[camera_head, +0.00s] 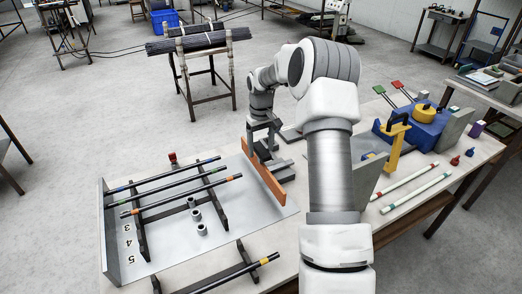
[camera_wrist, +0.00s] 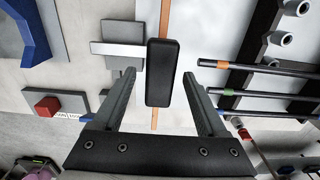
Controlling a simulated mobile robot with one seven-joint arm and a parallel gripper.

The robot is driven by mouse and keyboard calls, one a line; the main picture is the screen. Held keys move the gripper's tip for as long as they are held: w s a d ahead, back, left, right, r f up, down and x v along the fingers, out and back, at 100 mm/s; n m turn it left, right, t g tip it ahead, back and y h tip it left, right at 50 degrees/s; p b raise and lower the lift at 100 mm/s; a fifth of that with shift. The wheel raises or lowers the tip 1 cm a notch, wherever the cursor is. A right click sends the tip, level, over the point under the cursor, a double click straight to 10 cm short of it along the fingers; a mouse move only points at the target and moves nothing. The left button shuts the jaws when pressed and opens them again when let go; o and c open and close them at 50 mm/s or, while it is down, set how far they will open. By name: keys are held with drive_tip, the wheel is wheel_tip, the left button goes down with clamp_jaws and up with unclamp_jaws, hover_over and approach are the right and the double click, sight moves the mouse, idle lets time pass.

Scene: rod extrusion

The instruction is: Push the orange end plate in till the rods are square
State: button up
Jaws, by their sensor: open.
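The orange end plate (camera_head: 266,178) stands upright at the right side of the grey sheet fixture. It shows as a thin orange strip in the wrist view (camera_wrist: 165,18), with a black block (camera_wrist: 162,72) over it. My gripper (camera_head: 263,128) is open above the plate. In the wrist view its fingers (camera_wrist: 157,78) lie either side of the black block, with gaps showing. Three dark rods with orange (camera_wrist: 222,64), green (camera_wrist: 225,92) and blue bands lie side by side across dark supports (camera_head: 141,228). Their plate-side ends are staggered, the orange-banded one nearest the plate, and apart from it.
Another banded rod (camera_head: 236,272) lies on a separate support at the front. Grey rings (camera_head: 195,215) sit between the supports. Two pale rods (camera_head: 415,192), a blue machine (camera_head: 418,128) and a yellow clamp (camera_head: 396,142) are right of my arm. A small red block (camera_head: 173,158) sits behind the rods.

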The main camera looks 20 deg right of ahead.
drive_tip(key=shift+f, duration=0.7)
clamp_jaws()
idle(1.0)
